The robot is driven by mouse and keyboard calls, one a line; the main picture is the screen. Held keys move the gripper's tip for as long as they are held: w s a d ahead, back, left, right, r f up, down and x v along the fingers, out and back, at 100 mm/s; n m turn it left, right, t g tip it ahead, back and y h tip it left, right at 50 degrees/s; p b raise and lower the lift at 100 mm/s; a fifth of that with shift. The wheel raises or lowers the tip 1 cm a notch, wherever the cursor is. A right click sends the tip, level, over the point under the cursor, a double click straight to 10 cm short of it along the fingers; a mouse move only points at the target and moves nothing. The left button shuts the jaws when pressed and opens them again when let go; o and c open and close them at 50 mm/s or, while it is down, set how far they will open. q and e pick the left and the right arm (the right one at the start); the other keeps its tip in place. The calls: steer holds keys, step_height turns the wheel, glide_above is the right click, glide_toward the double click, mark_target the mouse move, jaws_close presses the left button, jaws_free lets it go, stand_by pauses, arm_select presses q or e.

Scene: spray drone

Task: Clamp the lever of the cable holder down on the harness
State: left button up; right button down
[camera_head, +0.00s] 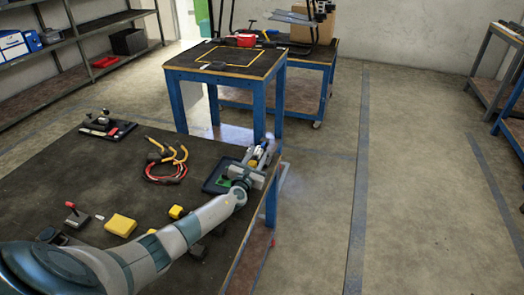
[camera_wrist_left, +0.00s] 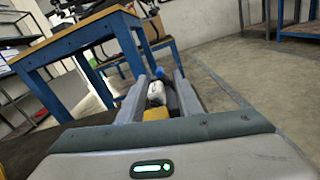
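My left gripper (camera_head: 262,152) reaches over a dark tray (camera_head: 213,183) with a green patch at the right edge of the dark table. In the left wrist view its two fingers (camera_wrist_left: 160,92) stand apart. A white piece (camera_wrist_left: 155,92), a blue piece (camera_wrist_left: 160,72) and a yellow piece (camera_wrist_left: 155,114) show between or beyond them; contact cannot be told. The harness (camera_head: 166,176), a loop of red cable with yellow ends, lies mid-table. A black plate with clamp-like parts (camera_head: 103,123) sits at the table's far left. Which part is the holder's lever is unclear. My right gripper is not in view.
A yellow box (camera_head: 120,225), a small yellow block (camera_head: 177,212) and a red-knobbed stick (camera_head: 74,213) lie near my left arm. A blue-framed table (camera_head: 225,72) stands beyond. Open floor (camera_head: 400,190) lies to the right.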

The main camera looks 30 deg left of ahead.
mark_target(262, 146)
arm_select(q)
steer(key=b+x, duration=0.1)
steer(key=x, duration=0.2)
steer(key=shift+w+f, duration=0.1)
steer(key=shift+w, duration=0.15)
steer(key=shift+w+a+b, duration=0.2)
steer(key=shift+w+b, duration=0.15)
steer(key=shift+w, duration=0.35)
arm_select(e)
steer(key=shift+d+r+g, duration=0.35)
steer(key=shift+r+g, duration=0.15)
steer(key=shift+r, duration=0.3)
arm_select(q)
jaws_close()
